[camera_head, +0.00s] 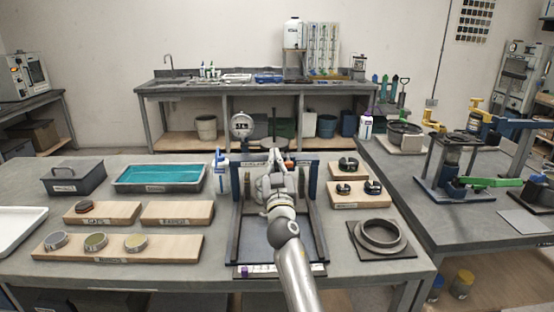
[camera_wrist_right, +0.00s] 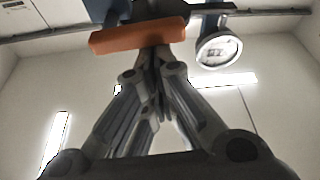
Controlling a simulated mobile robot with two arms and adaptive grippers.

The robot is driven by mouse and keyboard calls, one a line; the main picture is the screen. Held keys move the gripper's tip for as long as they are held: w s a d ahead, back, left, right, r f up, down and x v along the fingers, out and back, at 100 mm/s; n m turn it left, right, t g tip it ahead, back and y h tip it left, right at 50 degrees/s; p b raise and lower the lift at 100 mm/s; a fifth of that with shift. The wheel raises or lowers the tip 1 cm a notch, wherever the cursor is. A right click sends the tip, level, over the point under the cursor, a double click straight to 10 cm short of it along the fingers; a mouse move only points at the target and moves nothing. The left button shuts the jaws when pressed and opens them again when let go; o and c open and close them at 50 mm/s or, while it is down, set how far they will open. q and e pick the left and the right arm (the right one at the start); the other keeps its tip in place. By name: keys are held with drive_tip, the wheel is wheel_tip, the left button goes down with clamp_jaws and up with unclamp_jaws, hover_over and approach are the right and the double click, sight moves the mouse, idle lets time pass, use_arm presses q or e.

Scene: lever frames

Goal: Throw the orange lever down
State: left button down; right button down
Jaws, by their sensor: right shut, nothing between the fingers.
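The orange lever (camera_wrist_right: 138,35) shows in the right wrist view as a slightly tilted bar at the top, just beyond my fingertips. In the head view I cannot clearly make it out; my right gripper covers much of that area. My right gripper (camera_wrist_right: 152,58) is shut and empty, its fingertips close up against the lever; I cannot tell if they touch. In the head view, my right gripper (camera_head: 275,165) is at the blue press-like frame (camera_head: 317,205) on the front table. My left gripper is out of view.
A round dial gauge (camera_head: 241,126) stands at the frame's back left and also shows in the wrist view (camera_wrist_right: 218,50). A white-and-blue bottle (camera_head: 221,172) and teal tray (camera_head: 160,177) are left. Wooden blocks (camera_head: 359,194) and a ring (camera_head: 381,234) are right.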

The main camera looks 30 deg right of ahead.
wheel_tip(320, 180, down, 6)
drive_tip(key=n+g+y+p, duration=0.1)
drive_tip(key=n+y+p, duration=0.5)
drive_tip(key=n+p, duration=0.7)
drive_tip(key=shift+s+d+n+g+y+p, duration=0.25)
drive_tip(key=shift+d+n+g+y+p, duration=0.15)
drive_tip(key=shift+n, duration=3.2)
drive_tip(key=shift+f, duration=0.2)
